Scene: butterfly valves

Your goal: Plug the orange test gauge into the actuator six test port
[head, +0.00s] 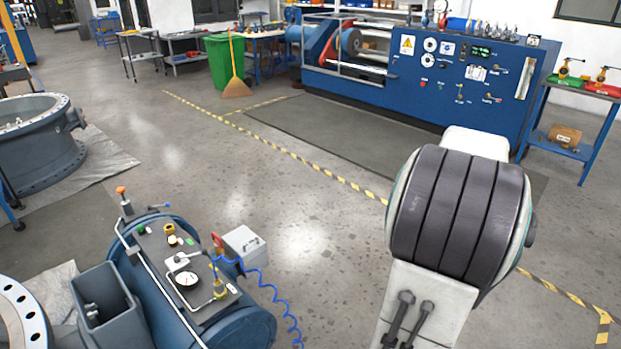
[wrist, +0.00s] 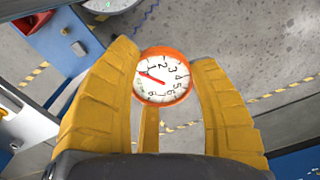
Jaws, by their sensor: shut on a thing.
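In the wrist view, my gripper (wrist: 164,62) has its yellow ribbed fingers on both sides of the orange test gauge (wrist: 162,76). It is shut on the gauge. The gauge has an orange rim and a white numbered dial with a red needle, and its face is turned toward the camera. Its connector end is hidden. In the head view, a blue cylindrical actuator (head: 245,326) lies at the lower left, with a dark fittings panel on top. The panel carries a white dial gauge (head: 187,279), brass fittings and coloured caps. I cannot read which actuator or port is number six.
A blue coiled hose (head: 279,299) hangs off the actuator's right side. Large grey valve bodies (head: 38,150) stand at the left. A blue test bench (head: 440,90), green bin (head: 224,62) and broom (head: 236,88) are at the back. The middle floor is clear.

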